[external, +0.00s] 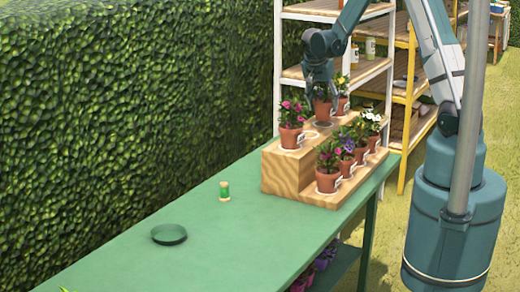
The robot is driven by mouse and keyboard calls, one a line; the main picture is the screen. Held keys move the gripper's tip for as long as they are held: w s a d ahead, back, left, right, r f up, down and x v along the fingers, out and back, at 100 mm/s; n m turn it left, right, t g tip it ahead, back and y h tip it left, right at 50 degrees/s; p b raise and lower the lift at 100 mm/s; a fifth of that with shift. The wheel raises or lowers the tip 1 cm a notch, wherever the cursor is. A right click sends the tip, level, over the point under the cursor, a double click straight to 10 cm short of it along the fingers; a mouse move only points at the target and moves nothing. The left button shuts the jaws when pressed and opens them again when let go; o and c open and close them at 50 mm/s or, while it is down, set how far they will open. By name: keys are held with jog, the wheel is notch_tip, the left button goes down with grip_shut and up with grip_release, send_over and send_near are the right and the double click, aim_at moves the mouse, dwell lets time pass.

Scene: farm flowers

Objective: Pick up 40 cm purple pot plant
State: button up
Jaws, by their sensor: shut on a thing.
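My gripper (320,84) reaches down at the upper step of the wooden stand (285,172). It is shut on a potted plant (322,108) in a terracotta pot. The fingers cover much of its foliage, so its flower colour is hard to tell. A purple-flowered plant (347,148) stands on the lower step, in a row with other potted plants. No height label is readable.
A pink-flowered plant (291,125) stands left of the held pot, and another plant (341,92) stands close behind it. A white-flowered plant (373,128) ends the lower row.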

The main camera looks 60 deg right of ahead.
jog(key=shift+r, duration=4)
